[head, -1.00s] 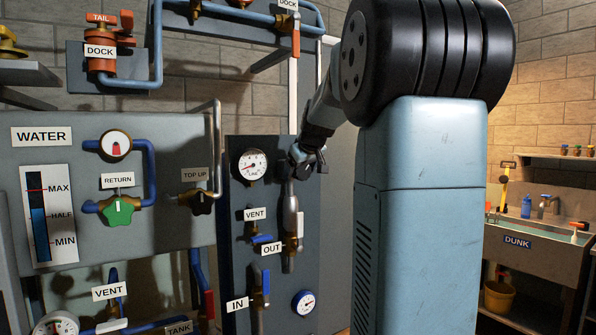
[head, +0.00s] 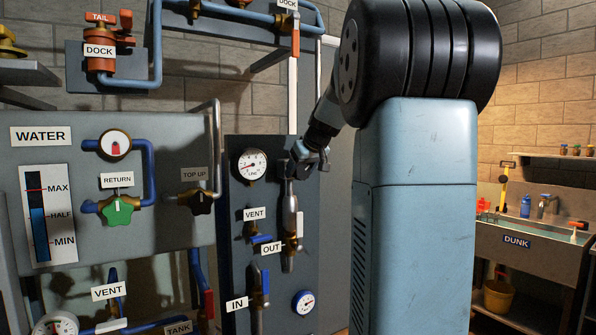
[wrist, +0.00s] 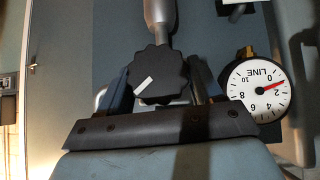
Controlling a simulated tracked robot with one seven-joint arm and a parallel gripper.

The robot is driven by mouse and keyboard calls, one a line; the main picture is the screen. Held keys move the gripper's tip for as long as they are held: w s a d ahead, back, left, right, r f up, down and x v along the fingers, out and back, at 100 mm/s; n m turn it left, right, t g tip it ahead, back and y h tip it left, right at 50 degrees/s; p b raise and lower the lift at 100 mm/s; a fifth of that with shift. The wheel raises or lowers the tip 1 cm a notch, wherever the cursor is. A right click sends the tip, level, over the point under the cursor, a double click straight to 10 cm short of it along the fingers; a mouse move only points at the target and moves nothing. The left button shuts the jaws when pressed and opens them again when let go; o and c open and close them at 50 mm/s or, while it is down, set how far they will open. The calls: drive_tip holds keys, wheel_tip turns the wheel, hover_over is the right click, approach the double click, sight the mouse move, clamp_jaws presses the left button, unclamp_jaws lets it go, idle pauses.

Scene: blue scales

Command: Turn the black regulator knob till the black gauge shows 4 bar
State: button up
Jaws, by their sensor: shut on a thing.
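The black regulator knob (wrist: 160,72), lobed with a white mark, sits at the end of a grey cylinder in the wrist view. The mark points to the lower left there. My gripper (wrist: 157,88) has one finger on each side of the knob and is shut on it. In the head view my gripper (head: 308,160) is at the top of the grey cylinder and largely hides the knob. The black-rimmed LINE gauge (head: 252,164) is left of my gripper. It appears upside down in the wrist view (wrist: 258,91), its red needle between 0 and 2, near 1.
The WATER panel (head: 75,180) with the green RETURN knob (head: 118,210) is to the left. A sink (head: 530,245) is at the right.

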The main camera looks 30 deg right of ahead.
drive_tip(key=shift+d+m+y, duration=0.1)
drive_tip(key=shift+m+y, duration=0.4)
drive_tip(key=shift+y, duration=0.5)
drive_tip(key=o, duration=1)
drive_tip(key=shift+c, duration=0.2)
drive_tip(key=v, duration=1.3)
drive_tip(key=shift+s+r, duration=0.2)
